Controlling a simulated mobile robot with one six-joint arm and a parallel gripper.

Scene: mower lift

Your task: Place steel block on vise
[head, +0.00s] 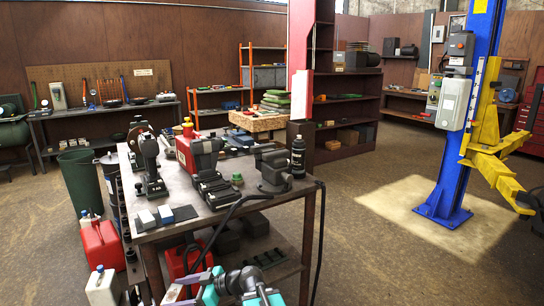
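The vise (273,172) is dark grey and stands on the right part of the cluttered workbench (212,222). Two small pale blocks sit at the bench's front left corner: a whitish-grey block (145,219) and a blue-and-white block (165,214). I cannot tell for certain which is the steel block. My arm shows at the bottom edge in teal, white and dark grey, below and in front of the bench. My gripper (178,293) seems to be at its left end, partly cut off by the frame. Its opening is unclear, and it is apart from the blocks and vise.
A black bottle (298,156) stands right of the vise. Dark machines (148,165) and a red-and-black tool (200,158) crowd the bench. A black hose hangs at its right side. Red cans (101,244) stand left. A blue lift post (468,120) stands right, with open floor between.

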